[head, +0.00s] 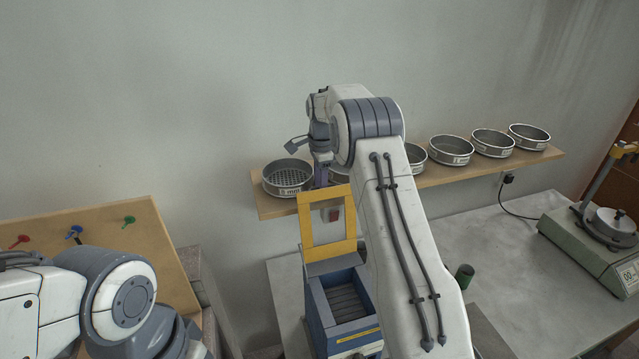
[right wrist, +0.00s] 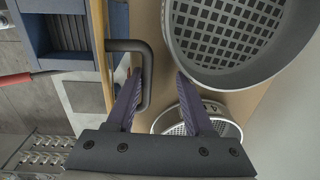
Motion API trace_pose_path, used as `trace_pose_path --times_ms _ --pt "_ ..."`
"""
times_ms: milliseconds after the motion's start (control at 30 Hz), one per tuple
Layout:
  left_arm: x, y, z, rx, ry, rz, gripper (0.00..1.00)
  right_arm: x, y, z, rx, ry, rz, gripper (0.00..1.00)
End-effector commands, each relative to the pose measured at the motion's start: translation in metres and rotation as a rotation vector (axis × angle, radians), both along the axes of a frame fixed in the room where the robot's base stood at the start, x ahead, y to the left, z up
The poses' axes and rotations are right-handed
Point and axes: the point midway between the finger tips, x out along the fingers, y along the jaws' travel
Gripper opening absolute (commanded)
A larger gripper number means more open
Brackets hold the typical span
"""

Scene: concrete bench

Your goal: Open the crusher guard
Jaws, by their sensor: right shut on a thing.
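The crusher (head: 320,318) is a blue box with a dark slotted opening on the bench; part of it also shows in the right wrist view (right wrist: 38,35). Its guard (head: 347,248) is a yellow frame with a see-through middle, standing roughly upright at the back of the opening. My right gripper (head: 320,183) is at the guard's top edge. My left gripper is out of view.
A wooden shelf (head: 440,176) behind carries several round sieves (head: 287,178), one close to my right gripper. A balance (head: 592,248) stands at right, a green cup (head: 464,277) beside my right arm. A pegboard (head: 110,218) is at left. The bench's right middle is clear.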

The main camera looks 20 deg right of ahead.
Motion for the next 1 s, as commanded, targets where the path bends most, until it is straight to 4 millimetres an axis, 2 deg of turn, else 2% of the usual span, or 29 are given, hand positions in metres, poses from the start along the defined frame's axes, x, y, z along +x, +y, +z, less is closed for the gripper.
trace_pose_path --times_ms 167,400,600,800,1000 --pt "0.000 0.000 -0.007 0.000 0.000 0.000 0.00 0.002 -0.001 0.011 -0.003 -0.012 0.000 0.45" --pt "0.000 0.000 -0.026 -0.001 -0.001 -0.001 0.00 -0.001 0.001 0.057 -0.003 -0.014 0.001 0.45" --pt "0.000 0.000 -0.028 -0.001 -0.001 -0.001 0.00 -0.004 0.001 0.091 -0.001 -0.007 0.001 0.45" --pt "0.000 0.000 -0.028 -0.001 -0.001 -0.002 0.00 -0.006 0.001 0.104 0.000 -0.003 0.000 0.45" --pt "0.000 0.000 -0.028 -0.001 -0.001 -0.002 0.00 -0.006 0.001 0.105 0.000 0.000 0.000 0.45"
